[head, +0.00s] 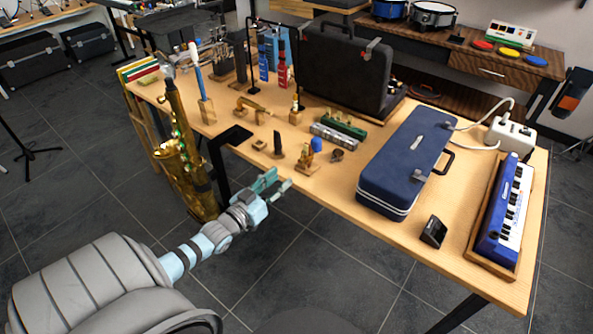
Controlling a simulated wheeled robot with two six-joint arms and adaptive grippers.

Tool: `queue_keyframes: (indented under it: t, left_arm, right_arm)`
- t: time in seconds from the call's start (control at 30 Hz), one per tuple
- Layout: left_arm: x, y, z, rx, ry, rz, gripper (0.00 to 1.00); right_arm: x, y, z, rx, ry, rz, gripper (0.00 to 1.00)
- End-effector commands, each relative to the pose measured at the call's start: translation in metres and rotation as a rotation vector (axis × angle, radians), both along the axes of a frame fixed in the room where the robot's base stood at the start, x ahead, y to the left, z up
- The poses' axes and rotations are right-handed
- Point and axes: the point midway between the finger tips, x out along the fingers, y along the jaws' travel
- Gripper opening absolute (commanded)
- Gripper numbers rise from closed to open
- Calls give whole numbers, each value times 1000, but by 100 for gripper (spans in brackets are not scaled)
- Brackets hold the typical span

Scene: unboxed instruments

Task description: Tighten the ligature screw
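My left gripper (281,179) is in front of the table's near edge, with its two fingers apart and nothing seen between them. Beyond it on the table, a small black upright piece (278,145), perhaps a mouthpiece, stands on a base. Right of it is a brass piece (307,157) with a blue top (316,144). A small dark ring-like piece (337,156) lies farther right; I cannot tell if it is a ligature. No ligature screw can be made out at this size. The gripper is apart from all these pieces. My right gripper is not in view.
A brass saxophone (182,150) stands left of the gripper. On the table (310,190) are a blue case (405,160), a blue keyboard (504,212), a small black device (433,232), harmonicas (335,136) and an open black case (343,70). The near-middle edge is clear.

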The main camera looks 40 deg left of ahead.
Motion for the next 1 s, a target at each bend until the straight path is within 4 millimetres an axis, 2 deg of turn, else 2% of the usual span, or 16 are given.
queue_keyframes:
  t: [0.03,0.17,0.33,0.7,0.9,1.0]
  left_arm:
    - [16,0,-8,0,-6,-1,35]
    - [53,1,-9,2,-4,0,35]
    - [76,2,-3,2,0,2,35]
    - [83,2,-2,0,3,1,33]
    - [83,2,-2,0,3,1,1]
    - [83,2,-3,0,3,1,0]
  right_arm:
    - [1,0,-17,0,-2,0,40]
    - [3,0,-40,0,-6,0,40]
    - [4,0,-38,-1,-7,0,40]
    - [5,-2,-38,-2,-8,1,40]
    - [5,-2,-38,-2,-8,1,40]
    - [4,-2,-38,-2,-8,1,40]
